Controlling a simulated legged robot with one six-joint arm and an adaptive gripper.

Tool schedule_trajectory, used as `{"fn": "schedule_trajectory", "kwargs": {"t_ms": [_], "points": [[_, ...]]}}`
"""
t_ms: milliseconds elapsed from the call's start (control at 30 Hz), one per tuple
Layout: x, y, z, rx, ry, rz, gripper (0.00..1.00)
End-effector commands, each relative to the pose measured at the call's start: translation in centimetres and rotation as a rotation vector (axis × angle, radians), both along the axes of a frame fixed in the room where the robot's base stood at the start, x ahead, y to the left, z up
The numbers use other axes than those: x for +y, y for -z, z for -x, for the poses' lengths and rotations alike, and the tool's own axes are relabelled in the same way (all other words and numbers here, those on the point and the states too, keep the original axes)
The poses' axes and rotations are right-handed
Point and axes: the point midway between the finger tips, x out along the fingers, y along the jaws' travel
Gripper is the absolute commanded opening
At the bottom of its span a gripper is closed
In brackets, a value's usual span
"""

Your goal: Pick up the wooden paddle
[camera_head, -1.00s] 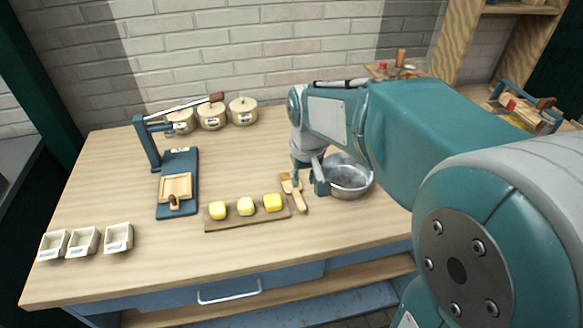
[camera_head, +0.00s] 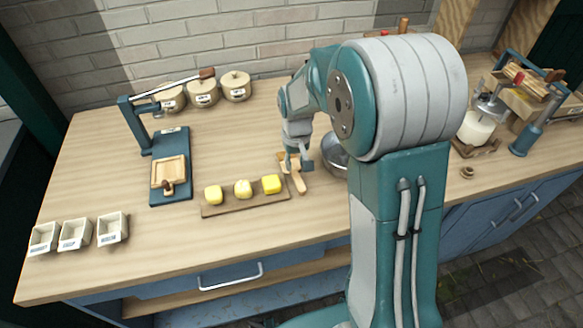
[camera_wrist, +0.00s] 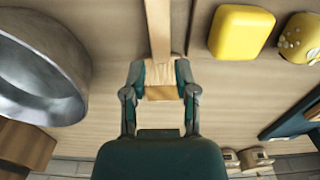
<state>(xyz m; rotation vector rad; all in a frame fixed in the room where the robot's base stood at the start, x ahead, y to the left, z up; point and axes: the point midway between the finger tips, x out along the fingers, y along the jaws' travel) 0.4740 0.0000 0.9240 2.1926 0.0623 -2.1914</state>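The wooden paddle (camera_head: 299,184) lies on the workbench, just right of a board with butter pieces. Its narrow handle points towards the front edge. In the wrist view the paddle (camera_wrist: 158,30) runs down from the top edge, and its wider part sits between my fingers. My gripper (camera_head: 297,163) is low over the paddle's far part, pointing down. In the wrist view my gripper (camera_wrist: 159,70) has its fingers apart, one on each side of the wider part, very close to its edges. Whether they touch it cannot be told.
A metal bowl (camera_head: 335,158) stands close on the right, partly behind my arm; it also shows in the wrist view (camera_wrist: 40,75). The butter board (camera_head: 240,203) is close on the left. A blue press (camera_head: 170,190), lidded pots (camera_head: 203,95) and small trays (camera_head: 75,234) stand farther left.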

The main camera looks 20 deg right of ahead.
Motion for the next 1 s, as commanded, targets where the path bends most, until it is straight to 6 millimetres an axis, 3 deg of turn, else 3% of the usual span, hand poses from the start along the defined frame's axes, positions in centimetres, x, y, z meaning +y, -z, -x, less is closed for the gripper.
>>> {"fn": "schedule_trajectory", "kwargs": {"t_ms": [233, 533, 600, 633, 1000], "points": [[0.1, 3.7, -0.2, 0.005, 0.000, 0.000, 0.38], [0.1, 4.2, -0.2, 0.001, 0.000, 0.000, 0.38], [0.1, 4.2, -0.2, 0.001, 0.000, 0.000, 0.07], [0.1, 4.2, -0.2, 0.001, 0.000, 0.000, 0.00], [0.1, 4.1, -0.3, 0.001, 0.000, 0.000, 0.00]]}}
